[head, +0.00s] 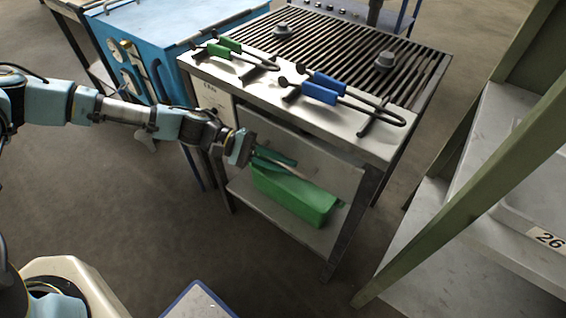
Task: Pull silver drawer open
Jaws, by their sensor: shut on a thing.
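The silver drawer (325,165) is a plain metal front below the top of the grate table. It appears closed or nearly so; I cannot tell exactly. My gripper (264,156) is at the left part of this front, coming in from the left. It is shut on what appears to be the drawer's handle, a thin bar (298,175) running right across the front. The jaws hide the exact contact.
A blue cabinet (180,35) stands behind left, a green-framed rack (455,200) right.

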